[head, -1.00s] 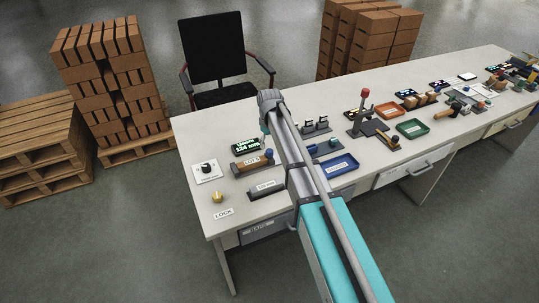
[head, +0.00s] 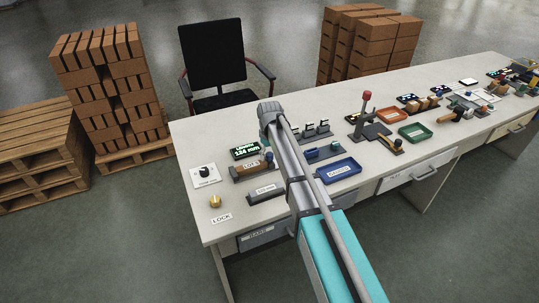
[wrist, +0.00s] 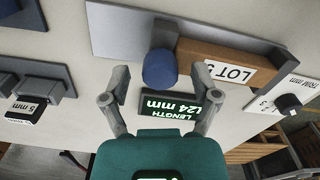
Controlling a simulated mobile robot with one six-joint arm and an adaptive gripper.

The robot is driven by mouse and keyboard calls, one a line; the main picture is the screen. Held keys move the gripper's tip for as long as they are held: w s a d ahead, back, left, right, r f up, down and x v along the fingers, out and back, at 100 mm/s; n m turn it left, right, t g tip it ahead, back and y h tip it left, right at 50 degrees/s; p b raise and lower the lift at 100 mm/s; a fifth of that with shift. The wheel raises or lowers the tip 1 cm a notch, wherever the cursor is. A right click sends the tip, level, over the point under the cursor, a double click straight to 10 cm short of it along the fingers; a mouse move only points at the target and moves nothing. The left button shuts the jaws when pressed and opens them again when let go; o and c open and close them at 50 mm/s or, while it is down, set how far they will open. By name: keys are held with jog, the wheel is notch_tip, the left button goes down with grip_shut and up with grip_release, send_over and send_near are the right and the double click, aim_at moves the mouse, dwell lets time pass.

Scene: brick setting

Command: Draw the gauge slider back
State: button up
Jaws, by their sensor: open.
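The gauge is a grey rail (wrist: 118,35) in the wrist view, with a brown brick marked LOT 5 (wrist: 228,66) lying along it. The slider's round blue knob (wrist: 160,69) is at the brick's left end in that view. The knob also shows in the head view (head: 269,157), close beside my arm. My gripper (wrist: 160,75) is open, its two fingertips spread to either side of the knob in the picture. I cannot tell whether they touch it. The gauge display (wrist: 168,104) reads LENGTH 124 mm, partly behind my gripper. My fingers are hidden in the head view.
A dial (head: 204,172) and a yellow LOCK knob (head: 215,201) stand on the left bench end. A grey block (head: 266,192) lies in front of the gauge. A blue tray (head: 338,169) is right of my arm. A black chair (head: 212,55) stands behind the bench.

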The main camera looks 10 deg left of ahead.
jog(key=shift+c, duration=0.3)
grip_shut()
jog(key=shift+w+d, duration=0.4)
jog(key=shift+d, duration=0.25)
jog(key=shift+w+d, duration=0.4)
jog(key=shift+d, duration=0.25)
jog(key=shift+o, duration=0.3)
grip_release()
